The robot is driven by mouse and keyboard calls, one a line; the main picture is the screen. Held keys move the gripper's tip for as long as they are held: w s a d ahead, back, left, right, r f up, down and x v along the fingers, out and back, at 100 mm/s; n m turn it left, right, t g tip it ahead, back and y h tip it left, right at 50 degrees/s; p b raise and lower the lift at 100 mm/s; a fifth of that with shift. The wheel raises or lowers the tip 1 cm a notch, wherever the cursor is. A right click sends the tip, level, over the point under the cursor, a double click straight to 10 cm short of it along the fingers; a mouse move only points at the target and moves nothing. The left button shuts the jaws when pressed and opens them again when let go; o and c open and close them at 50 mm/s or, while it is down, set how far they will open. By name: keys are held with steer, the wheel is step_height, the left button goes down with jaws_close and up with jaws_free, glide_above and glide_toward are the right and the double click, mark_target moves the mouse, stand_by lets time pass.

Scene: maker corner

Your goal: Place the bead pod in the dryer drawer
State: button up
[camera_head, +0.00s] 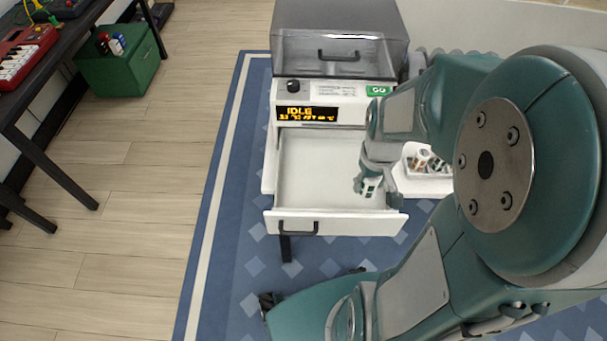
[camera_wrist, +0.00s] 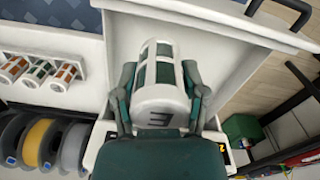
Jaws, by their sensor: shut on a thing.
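The bead pod (camera_wrist: 162,95) is a white cylinder with green windows and a dark mark on its near end. My gripper (camera_wrist: 160,85) is shut on it, a finger on each side, in the wrist view. In the head view my gripper (camera_head: 370,183) is over the right part of the open dryer drawer (camera_head: 290,222), with the pod (camera_head: 371,187) partly hidden by the fingers. The drawer is white, pulled out and its visible floor is bare. The dryer (camera_head: 320,103) shows IDLE on an orange display above it.
A white tray (camera_wrist: 55,87) with several similar pods, some orange and some green, stands beside the drawer. Several filament spools (camera_wrist: 38,140) stand near it. A green box (camera_head: 120,68) and a dark table (camera_head: 55,60) are at left. The wooden floor (camera_head: 130,230) is clear.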

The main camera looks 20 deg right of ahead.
steer(key=shift+w+f, duration=0.3)
steer(key=shift+w, duration=0.1)
steer(key=w+a+f, duration=0.2)
steer(key=w, duration=0.2)
glide_above(312, 192)
steer(key=f, duration=0.6)
steer(key=shift+s+d+f, duration=0.15)
steer(key=shift+s+f, duration=0.1)
steer(key=shift+s, duration=0.15)
steer(key=shift+w+d+f, duration=0.2)
steer(key=shift+w+f, duration=0.1)
steer(key=shift+f, duration=0.25)
step_height(312, 192, down, 2)
steer(key=shift+f, duration=0.2)
steer(key=shift+a+f, duration=0.25)
steer(key=shift+a, duration=0.25)
steer(key=shift+d+f, duration=0.1)
steer(key=shift+d, duration=0.05)
steer(key=o, duration=1.2)
steer(key=shift+d, duration=0.2)
steer(key=shift+c, duration=0.2)
steer(key=shift+a, duration=0.15)
